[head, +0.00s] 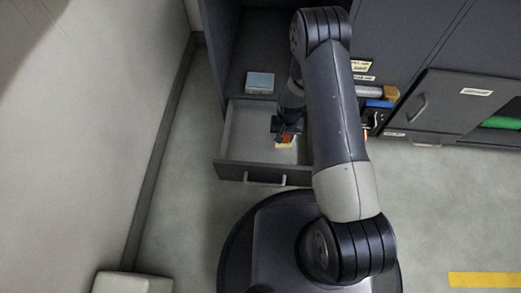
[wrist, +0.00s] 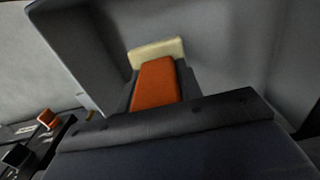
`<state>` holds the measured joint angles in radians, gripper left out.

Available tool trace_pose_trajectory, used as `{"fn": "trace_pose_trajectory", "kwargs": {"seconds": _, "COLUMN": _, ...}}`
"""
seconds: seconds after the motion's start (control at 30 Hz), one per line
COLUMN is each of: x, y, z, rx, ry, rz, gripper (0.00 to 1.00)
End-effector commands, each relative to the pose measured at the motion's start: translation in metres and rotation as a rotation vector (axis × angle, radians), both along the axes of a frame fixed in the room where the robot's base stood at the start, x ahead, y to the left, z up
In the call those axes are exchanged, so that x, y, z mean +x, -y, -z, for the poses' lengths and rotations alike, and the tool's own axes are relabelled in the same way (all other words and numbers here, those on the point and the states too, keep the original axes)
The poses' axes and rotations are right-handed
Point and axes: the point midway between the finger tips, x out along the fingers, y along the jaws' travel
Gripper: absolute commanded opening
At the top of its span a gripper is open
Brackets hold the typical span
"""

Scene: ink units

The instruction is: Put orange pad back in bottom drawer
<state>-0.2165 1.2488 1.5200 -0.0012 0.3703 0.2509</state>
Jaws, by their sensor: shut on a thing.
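The orange pad (head: 286,139) has an orange face and a cream edge. In the wrist view the orange pad (wrist: 156,85) lies between the dark fingers of my gripper (wrist: 155,88), with its cream part at the far end. My gripper (head: 287,130) is shut on it and points down over the bottom drawer (head: 239,140). The drawer is pulled open, with a pale inside and a handle on its dark front. The pad appears within the drawer's outline; I cannot tell whether it touches the floor of the drawer. My arm hides the drawer's right part.
A light blue pad (head: 260,82) sits in the open compartment above the drawer. Right of my arm are a blue item (head: 380,103) and a grey cylinder with a tan end (head: 372,91). A cabinet with a green item (head: 500,122) stands farther right. A wall runs along the left.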

Motion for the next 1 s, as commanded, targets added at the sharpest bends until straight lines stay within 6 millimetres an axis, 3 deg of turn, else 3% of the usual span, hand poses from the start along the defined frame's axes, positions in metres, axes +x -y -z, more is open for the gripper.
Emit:
{"fn": "trace_pose_trajectory", "kwargs": {"seconds": 0.2, "x": -0.001, "y": 0.000, "z": 0.046, "rx": -0.001, "ry": -0.002, "rz": 0.000, "gripper": 0.00}}
{"fn": "trace_pose_trajectory", "kwargs": {"seconds": 0.47, "x": -0.001, "y": 0.000, "z": 0.068, "rx": -0.001, "ry": -0.002, "rz": 0.000, "gripper": 0.00}}
{"fn": "trace_pose_trajectory", "kwargs": {"seconds": 0.63, "x": -0.002, "y": 0.000, "z": 0.093, "rx": -0.001, "ry": -0.002, "rz": 0.000, "gripper": 0.00}}
{"fn": "trace_pose_trajectory", "kwargs": {"seconds": 1.0, "x": -0.001, "y": 0.000, "z": 0.100, "rx": -0.001, "ry": 0.000, "rz": 0.000, "gripper": 0.00}}
